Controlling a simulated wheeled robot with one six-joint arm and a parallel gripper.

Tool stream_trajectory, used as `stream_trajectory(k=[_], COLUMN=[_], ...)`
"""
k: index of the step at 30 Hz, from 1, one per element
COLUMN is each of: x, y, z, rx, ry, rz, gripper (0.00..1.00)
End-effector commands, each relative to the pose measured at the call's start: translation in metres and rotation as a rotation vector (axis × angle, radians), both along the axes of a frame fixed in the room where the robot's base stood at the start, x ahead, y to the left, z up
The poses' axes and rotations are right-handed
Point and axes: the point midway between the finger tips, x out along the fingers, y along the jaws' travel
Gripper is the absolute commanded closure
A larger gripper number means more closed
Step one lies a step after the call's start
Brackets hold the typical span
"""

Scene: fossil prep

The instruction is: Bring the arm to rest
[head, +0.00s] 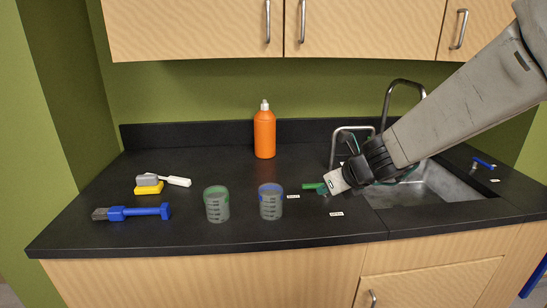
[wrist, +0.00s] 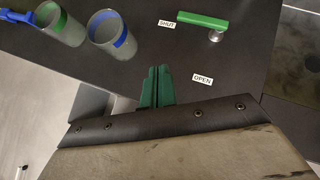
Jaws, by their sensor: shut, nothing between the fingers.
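My gripper (wrist: 156,86) shows in the wrist view with its two green fingers closed together and nothing between them. In the head view my arm reaches in from the right, and my gripper (head: 323,189) is over the counter by the sink's left edge. It is close to a green lever handle (head: 310,186), which it partly hides. In the wrist view the green lever (wrist: 202,20) lies apart from the fingers, pointing toward the SHUT label (wrist: 167,24). The OPEN label (wrist: 203,79) is nearer the fingers.
Two cups, one green-rimmed (head: 216,205) and one blue-rimmed (head: 270,202), stand left of my gripper. An orange bottle (head: 264,132) stands behind. A blue-handled brush (head: 132,212), a yellow block (head: 148,188) and a white-handled brush (head: 176,181) lie left. The sink (head: 440,188) and faucet (head: 400,86) are right.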

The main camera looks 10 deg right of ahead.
Motion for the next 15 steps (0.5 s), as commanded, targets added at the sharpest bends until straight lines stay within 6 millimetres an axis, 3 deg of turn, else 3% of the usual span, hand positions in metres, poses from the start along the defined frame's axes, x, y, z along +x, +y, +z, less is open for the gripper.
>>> stream_trajectory(k=[4, 8, 12, 15], x=[-0.005, -0.038, -0.111, -0.173], y=[0.008, 0.031, 0.049, 0.043], z=[-0.001, -0.008, 0.003, 0.012], rx=[-0.073, -0.277, -0.568, -0.763], ry=[-0.025, -0.079, -0.207, -0.283], rz=[0.144, 0.589, 1.252, 1.735], gripper=[1.00, 1.00, 1.00, 1.00])
